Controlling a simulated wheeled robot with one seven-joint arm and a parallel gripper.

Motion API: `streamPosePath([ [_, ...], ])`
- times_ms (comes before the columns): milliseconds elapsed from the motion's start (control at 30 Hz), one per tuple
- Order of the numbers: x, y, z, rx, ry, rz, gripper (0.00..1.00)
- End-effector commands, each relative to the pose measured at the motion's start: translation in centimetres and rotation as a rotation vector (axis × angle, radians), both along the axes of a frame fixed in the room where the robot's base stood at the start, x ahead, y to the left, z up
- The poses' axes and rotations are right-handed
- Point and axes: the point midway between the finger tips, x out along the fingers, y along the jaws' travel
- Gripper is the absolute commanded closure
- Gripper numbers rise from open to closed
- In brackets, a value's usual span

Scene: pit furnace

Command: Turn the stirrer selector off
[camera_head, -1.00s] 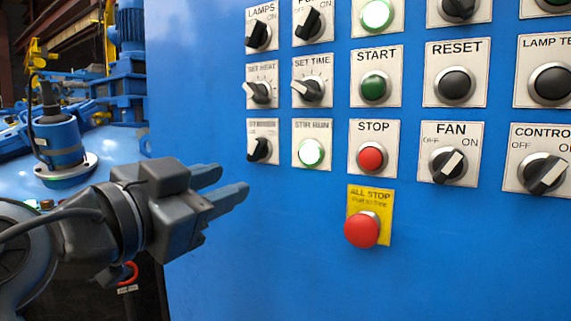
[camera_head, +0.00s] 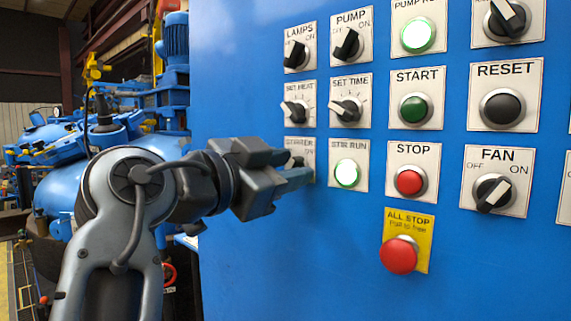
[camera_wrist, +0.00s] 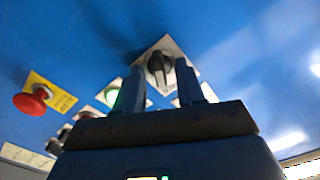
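The stirrer selector (camera_head: 299,145) is in the lower left of the panel's controls in the head view. Its label plate shows, but my gripper (camera_head: 302,172) covers most of its knob. In the wrist view the selector's dark knob (camera_wrist: 158,67) sits on a light plate, between and just past the two fingertips of my gripper (camera_wrist: 158,75). The fingers are apart, one on each side of the knob. I cannot tell whether they touch it. The STIR RUN light (camera_head: 347,173), right of the selector, glows bright greenish white.
The red ALL STOP button (camera_head: 399,254) sticks out at lower right; it also shows in the wrist view (camera_wrist: 30,101). The STOP button (camera_head: 409,182) and FAN selector (camera_head: 493,193) lie further right. SET HEAT (camera_head: 295,113) is just above. The blue panel below is bare.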

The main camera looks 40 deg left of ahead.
Motion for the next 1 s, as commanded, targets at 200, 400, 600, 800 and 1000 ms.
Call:
streamPosePath([
  [200,0.04,0.0,0.0,0.0,0.0,0.0,0.62],
  [400,0.02,0.0,0.0,0.0,0.0,0.001,0.81],
  [600,0.02,-0.02,0.0,0.0,0.0,0.0,1.0],
  [800,0.01,-0.01,0.0,0.0,0.0,0.0,1.0],
  [1000,0.02,-0.01,0.02,-0.015,0.0,0.0,1.0],
])
